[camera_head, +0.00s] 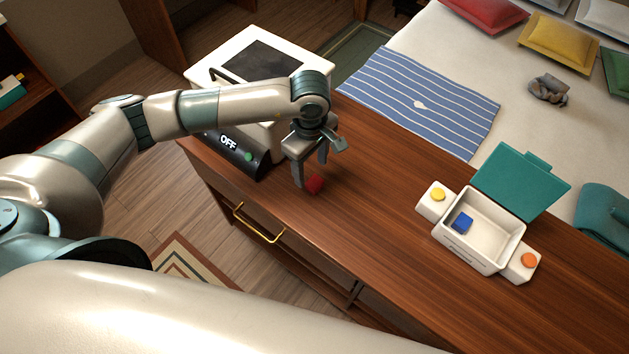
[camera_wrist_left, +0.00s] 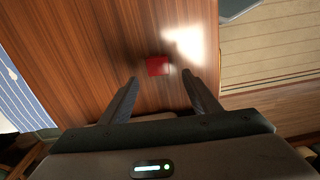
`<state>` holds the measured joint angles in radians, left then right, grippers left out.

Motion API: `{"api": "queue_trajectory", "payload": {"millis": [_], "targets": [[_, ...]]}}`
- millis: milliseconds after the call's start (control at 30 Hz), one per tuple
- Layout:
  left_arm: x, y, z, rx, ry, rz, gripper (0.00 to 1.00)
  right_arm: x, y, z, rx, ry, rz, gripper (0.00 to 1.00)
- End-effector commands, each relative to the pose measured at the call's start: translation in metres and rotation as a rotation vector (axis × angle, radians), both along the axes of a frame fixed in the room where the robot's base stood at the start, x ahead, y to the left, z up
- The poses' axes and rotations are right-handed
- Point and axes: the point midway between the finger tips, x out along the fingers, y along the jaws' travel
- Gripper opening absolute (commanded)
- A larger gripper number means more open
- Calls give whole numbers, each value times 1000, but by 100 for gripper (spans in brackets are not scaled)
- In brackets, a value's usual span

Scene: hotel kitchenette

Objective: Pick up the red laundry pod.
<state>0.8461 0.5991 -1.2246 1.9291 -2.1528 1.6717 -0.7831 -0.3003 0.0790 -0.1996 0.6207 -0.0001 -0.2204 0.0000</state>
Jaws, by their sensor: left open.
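The red laundry pod (camera_head: 314,185) is a small red block on the wooden counter, near its front edge. My left gripper (camera_head: 309,182) is above and around that spot in the head view, pointing down. In the left wrist view the red pod (camera_wrist_left: 158,66) lies on the wood just past the tips of the open fingers, roughly centred between them. The left gripper (camera_wrist_left: 160,88) is open with nothing between its fingers. I cannot tell its exact height above the pod. My right gripper is not in view.
A white appliance (camera_head: 262,62) with an OFF display stands left behind the gripper. A white box (camera_head: 490,232) with an open teal lid holds a blue block (camera_head: 462,221) at right. A striped cloth (camera_head: 415,98) lies behind. The wooden counter (camera_head: 370,225) between is clear.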

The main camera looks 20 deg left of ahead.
Motion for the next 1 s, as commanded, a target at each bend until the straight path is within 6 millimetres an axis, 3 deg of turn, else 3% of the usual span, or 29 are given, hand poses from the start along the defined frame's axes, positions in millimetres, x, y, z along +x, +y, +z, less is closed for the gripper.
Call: {"api": "queue_trajectory", "payload": {"millis": [367,633,800,1000], "targets": [[0,-2,-4,-1,1,0,56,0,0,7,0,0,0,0],[-1,-6,-28,1,4,1,56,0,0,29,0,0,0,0],[0,-6,-47,0,2,0,56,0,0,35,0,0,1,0],[1,-6,-52,0,-1,0,56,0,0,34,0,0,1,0]]}}
